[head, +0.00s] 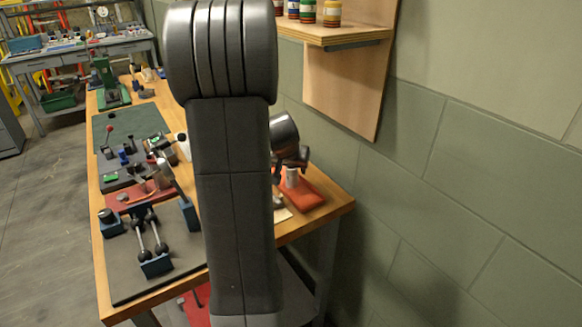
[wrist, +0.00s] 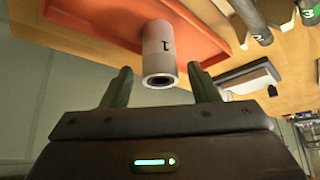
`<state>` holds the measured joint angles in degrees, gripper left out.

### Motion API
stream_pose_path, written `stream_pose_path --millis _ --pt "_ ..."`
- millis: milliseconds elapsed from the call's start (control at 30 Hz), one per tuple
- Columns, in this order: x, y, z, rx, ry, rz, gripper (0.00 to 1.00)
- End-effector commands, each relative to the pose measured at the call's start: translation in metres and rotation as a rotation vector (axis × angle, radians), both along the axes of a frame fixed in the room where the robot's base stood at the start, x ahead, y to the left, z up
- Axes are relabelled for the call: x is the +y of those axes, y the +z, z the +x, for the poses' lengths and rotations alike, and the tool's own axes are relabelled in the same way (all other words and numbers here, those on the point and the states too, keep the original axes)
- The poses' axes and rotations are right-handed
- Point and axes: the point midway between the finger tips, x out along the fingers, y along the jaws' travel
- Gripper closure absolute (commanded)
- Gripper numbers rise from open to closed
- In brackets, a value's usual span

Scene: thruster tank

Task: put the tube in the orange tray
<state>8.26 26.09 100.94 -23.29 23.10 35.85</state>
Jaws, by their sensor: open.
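In the head view the tube (head: 291,178) shows as a small white shape at the orange tray (head: 312,193). My gripper (wrist: 162,86) is open, with one finger on each side of the tube's near end and gaps on both sides. In the head view my arm hides part of the tray and its surroundings.
Grey cylinders (wrist: 250,18), one with a green "3" end, and a white and black block (wrist: 248,78) lie beside the tray on the wooden bench. A green wall (head: 440,190) stands close to the right. Fixtures with levers (head: 150,245) crowd the bench's left part.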

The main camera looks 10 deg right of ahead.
Motion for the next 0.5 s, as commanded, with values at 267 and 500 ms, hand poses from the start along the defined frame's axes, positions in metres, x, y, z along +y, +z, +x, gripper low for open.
stream_pose_path --millis 267,500 --pt "0.008 0.031 -0.016 -0.004 0.0 0.0 0.45" --pt "0.019 0.07 -0.039 -0.005 0.0 0.0 0.45"
